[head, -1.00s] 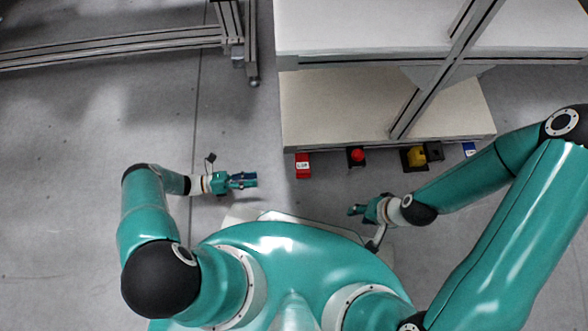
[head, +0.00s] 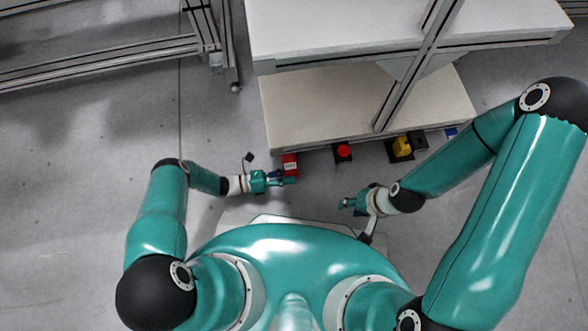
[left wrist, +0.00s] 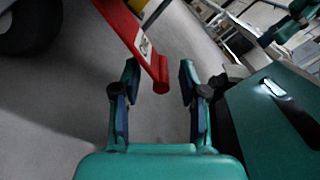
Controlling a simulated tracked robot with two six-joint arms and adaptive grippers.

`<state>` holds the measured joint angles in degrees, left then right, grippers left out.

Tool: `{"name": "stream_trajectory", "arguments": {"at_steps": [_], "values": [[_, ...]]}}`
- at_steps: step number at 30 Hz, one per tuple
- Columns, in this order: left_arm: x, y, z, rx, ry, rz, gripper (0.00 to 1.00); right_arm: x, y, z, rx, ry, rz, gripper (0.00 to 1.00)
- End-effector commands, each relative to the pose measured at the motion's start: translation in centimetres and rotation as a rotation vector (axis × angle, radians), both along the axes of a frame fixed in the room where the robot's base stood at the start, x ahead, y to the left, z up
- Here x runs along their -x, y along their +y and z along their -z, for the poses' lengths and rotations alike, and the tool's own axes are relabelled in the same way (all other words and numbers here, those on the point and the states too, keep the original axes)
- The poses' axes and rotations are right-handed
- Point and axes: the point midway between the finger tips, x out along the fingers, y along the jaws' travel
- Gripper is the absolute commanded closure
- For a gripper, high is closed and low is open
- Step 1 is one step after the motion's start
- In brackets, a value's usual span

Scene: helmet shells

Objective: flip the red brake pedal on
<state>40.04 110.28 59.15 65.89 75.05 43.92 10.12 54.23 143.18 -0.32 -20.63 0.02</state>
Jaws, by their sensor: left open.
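The red brake pedal (head: 290,163) is mounted at the front edge of the lower shelf, at its left end. In the left wrist view the red pedal (left wrist: 133,38) slants in from the top, with a white label, and its tip lies just ahead of and between the open fingers. My left gripper (head: 289,179) is open beside the pedal's near end in the head view; the open fingers also show in the left wrist view (left wrist: 158,80). I cannot tell whether they touch the pedal. My right gripper (head: 346,203) hangs to the right, its fingers too small to read.
Right of the pedal along the shelf (head: 310,110) edge sit a red button (head: 343,151) on a black box, a yellow block (head: 402,146) and a blue part (head: 450,132). An aluminium frame (head: 110,60) stands at the upper left. The floor on the left is clear.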

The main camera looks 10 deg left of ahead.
Motion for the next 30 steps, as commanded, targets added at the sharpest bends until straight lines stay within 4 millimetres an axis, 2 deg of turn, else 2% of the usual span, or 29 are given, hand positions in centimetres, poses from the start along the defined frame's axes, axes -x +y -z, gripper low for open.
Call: {"name": "stream_trajectory", "arguments": {"at_steps": [6, 15, 17, 23, 30], "values": [[-0.6, -1.7, 0.0, 0.000, -0.001, 0.000, 0.57, 0.0, 0.0, 0.1, 0.000, 0.000, 0.000, 0.60], [-0.6, -1.8, 0.0, -0.001, -0.001, -0.001, 0.57, 0.0, 0.0, 0.1, 0.000, 0.000, 0.000, 0.60], [-0.6, -1.8, 0.0, -0.001, -0.001, -0.001, 0.65, 0.0, 0.0, 0.1, 0.000, 0.000, 0.000, 0.60], [-0.6, -1.8, 0.0, -0.001, -0.001, -0.001, 0.99, 0.0, 0.0, 0.1, 0.000, 0.000, 0.000, 0.60], [-0.6, -1.8, 0.0, 0.000, -0.002, -0.001, 1.00, 0.0, 0.0, 0.1, 0.000, 0.000, 0.000, 0.60]]}}
